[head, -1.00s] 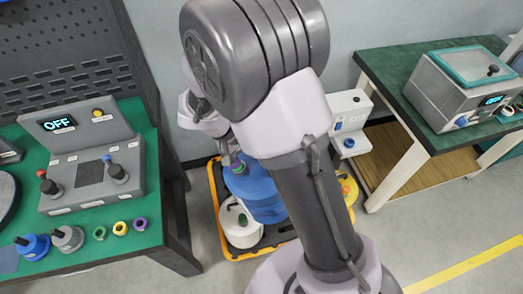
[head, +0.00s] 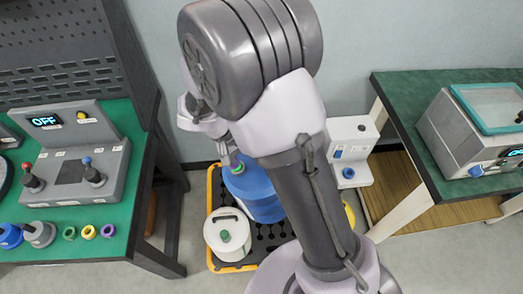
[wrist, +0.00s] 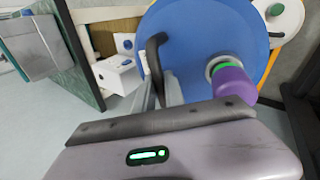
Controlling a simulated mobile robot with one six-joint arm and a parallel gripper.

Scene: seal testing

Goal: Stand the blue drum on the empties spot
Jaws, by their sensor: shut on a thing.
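The blue drum (head: 262,195) is below my arm in the head view, over or in the yellow-edged tray; I cannot tell whether it touches the tray. In the wrist view the drum (wrist: 195,40) fills the upper middle, with a dark handle and a purple cap (wrist: 234,90) over a green ring. My gripper (wrist: 162,92) is shut at the drum's handle. In the head view my arm hides the fingertips and part of the drum. I cannot make out a marked empties spot.
A white canister (head: 228,238) with a green cap stands left of the drum in the yellow-edged tray (head: 213,190). A white device (head: 350,150) stands behind, right. Green-topped benches stand left (head: 105,240) and right (head: 400,95). Grey floor shows at right.

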